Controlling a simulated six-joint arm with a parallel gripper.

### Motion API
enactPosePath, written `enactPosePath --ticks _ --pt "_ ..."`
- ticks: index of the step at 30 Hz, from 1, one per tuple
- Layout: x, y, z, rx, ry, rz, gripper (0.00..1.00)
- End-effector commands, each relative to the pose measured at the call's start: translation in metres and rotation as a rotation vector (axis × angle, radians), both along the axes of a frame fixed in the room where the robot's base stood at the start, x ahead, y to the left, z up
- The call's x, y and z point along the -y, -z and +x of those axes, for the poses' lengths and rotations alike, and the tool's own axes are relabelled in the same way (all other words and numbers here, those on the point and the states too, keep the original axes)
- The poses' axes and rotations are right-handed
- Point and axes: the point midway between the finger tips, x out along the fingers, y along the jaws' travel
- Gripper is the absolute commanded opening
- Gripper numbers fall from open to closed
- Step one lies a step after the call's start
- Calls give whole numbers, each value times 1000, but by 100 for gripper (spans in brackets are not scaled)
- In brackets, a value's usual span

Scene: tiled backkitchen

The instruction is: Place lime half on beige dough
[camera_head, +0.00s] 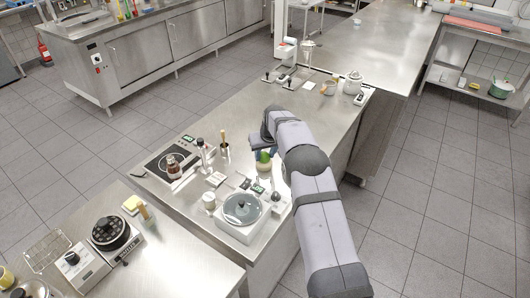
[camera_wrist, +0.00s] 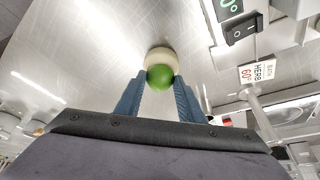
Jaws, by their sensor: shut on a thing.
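The lime half (camera_wrist: 160,77) shows as a round green shape between the blue fingertips of my gripper (camera_wrist: 159,88) in the wrist view. My gripper is shut on it. The beige dough (camera_wrist: 160,57) is a pale round piece directly beyond the lime and partly hidden by it. I cannot tell whether the lime touches the dough. In the head view my gripper is over the middle of the steel counter (camera_head: 262,108), and my arm hides part of that spot.
A lidded pot (camera_head: 243,209) is nearer the front. Bare steel lies left there.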

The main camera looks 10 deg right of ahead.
Motion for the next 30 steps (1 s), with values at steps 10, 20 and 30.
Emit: enactPosePath --ticks 10,20,30 --pt "0 3 0 1 0 0 10" --pt "0 5 0 0 0 0 54" --pt "0 -2 -1 2 0 0 54"
